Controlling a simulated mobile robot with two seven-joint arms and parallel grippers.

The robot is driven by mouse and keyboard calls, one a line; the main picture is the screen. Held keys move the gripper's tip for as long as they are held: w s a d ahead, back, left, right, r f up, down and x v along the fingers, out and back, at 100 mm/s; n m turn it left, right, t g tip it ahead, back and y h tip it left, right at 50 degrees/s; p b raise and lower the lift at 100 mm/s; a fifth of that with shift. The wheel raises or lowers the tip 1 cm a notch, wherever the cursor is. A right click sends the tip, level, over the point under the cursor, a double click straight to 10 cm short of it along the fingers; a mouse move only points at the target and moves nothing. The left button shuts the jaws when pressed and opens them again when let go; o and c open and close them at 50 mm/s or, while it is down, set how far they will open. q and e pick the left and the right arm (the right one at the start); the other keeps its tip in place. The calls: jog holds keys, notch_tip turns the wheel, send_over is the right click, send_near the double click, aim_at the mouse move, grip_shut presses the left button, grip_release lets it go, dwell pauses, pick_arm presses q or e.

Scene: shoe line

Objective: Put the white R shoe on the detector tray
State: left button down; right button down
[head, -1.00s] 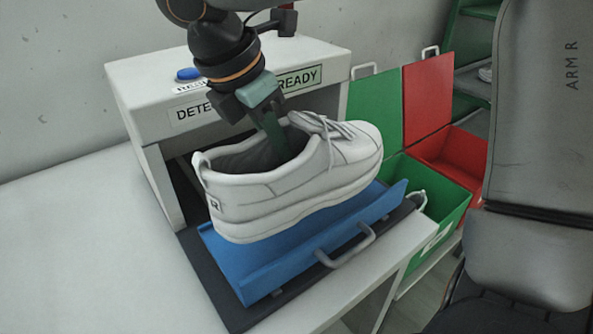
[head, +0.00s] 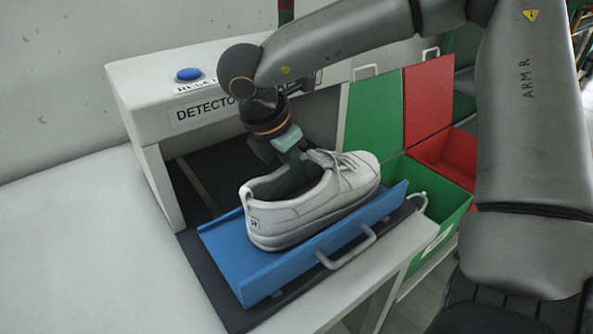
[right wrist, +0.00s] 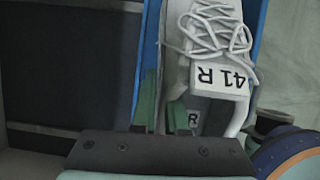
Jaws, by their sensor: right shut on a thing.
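The white shoe (head: 315,208), with an R mark on its heel, sits level on or very slightly above the blue detector tray (head: 232,258); I cannot tell whether its sole touches. Its toe points to the upper right. My right gripper (head: 296,172) reaches down into the shoe opening and is shut on the shoe's wall; its fingertips are partly hidden inside. In the right wrist view the shoe (right wrist: 205,75) shows white laces and a 41 R label, with the blue tray (right wrist: 151,40) beside it. My left gripper is not in view.
The white detector housing (head: 150,100) with a blue button (head: 188,75) stands behind the tray. The tray has a grey front handle (head: 348,250). A green bin (head: 425,195) and a red bin (head: 447,150) stand to the right. The white table (head: 90,240) is clear at left.

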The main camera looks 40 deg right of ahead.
jog(key=shift+f, duration=0.1)
jog(key=c, duration=1.4)
grip_release()
jog(key=shift+f+b, duration=0.1)
jog(key=shift+b, duration=0.2)
jog(key=o, duration=0.5)
jog(key=shift+c, duration=0.2)
jog(key=shift+a+r+p, duration=0.1)
jog(key=shift+r+p, duration=0.35)
jog(key=v, duration=1.1)
jog(key=shift+a+r+p, duration=0.15)
jog(key=shift+r+p, duration=0.1)
jog(key=shift+p, duration=0.15)
